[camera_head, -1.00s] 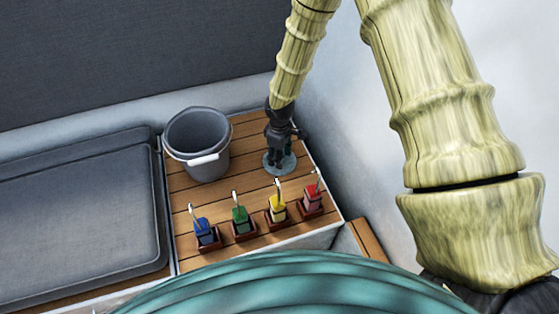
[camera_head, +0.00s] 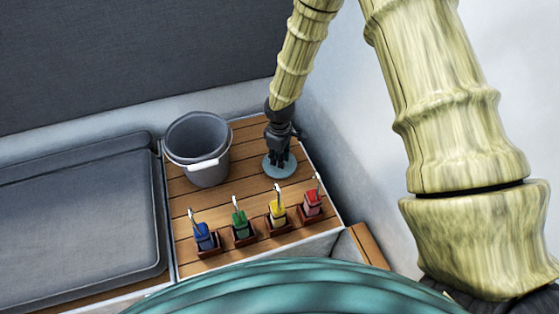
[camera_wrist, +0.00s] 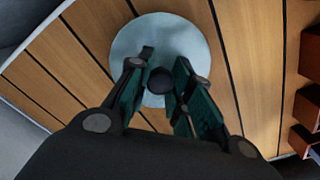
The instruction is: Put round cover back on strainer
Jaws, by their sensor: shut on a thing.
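The round cover (camera_wrist: 172,36) is a pale blue-grey disc with a dark round knob (camera_wrist: 160,80). In the head view the cover (camera_head: 285,172) appears level at the wooden deck's right side, beside the wall. My gripper (camera_wrist: 160,82) points down over it with its green-padded fingers closed on the knob from both sides. In the head view my gripper (camera_head: 279,158) hides the knob and the disc's far part. I make out no strainer; it may be hidden beneath the cover. I cannot tell whether the cover rests on anything.
A grey bucket (camera_head: 204,174) with a white handle stands left of my gripper. Several holders with blue (camera_head: 204,238), green (camera_head: 240,224), yellow (camera_head: 277,212) and red (camera_head: 312,204) items line the front. The wall (camera_head: 335,150) is close on the right.

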